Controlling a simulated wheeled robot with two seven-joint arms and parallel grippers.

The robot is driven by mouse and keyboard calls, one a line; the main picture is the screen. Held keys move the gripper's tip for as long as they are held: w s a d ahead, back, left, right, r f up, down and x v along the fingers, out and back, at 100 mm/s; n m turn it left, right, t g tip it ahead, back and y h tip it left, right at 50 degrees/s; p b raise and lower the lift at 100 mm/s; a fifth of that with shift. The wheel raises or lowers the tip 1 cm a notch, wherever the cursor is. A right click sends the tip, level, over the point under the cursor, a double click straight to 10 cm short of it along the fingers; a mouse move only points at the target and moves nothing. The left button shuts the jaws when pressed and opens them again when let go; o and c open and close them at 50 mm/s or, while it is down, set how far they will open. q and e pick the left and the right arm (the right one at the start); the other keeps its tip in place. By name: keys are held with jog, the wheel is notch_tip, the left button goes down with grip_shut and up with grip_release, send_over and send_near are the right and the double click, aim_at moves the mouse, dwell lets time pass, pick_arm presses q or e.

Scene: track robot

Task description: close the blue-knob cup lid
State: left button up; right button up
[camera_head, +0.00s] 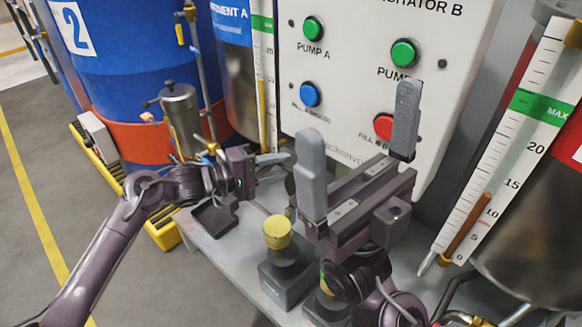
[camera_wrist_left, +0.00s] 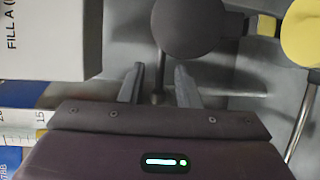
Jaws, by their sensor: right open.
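I cannot make out a blue knob on any cup lid in either view. A dark round piece (camera_wrist_left: 190,28) shows just beyond my left fingertips in the left wrist view; I cannot tell whether it is a lid. My left gripper (camera_head: 283,158) points right in front of the white panel, partly hidden by a right finger. In the left wrist view its two fingers (camera_wrist_left: 158,80) are apart with nothing between them. My right gripper (camera_head: 355,135) is wide open and empty, its fingers pointing up, and hides part of the bench.
A yellow-topped cup (camera_head: 277,232) stands on a grey base below the grippers. The panel (camera_head: 345,65) has green, blue and red buttons. A steel canister (camera_head: 180,118) stands behind my left arm. A level gauge (camera_head: 500,150) and tank stand at right.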

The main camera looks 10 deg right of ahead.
pick_arm(q)
jog(key=shift+b+x, duration=0.35)
jog(key=shift+x, duration=1.2)
grip_shut()
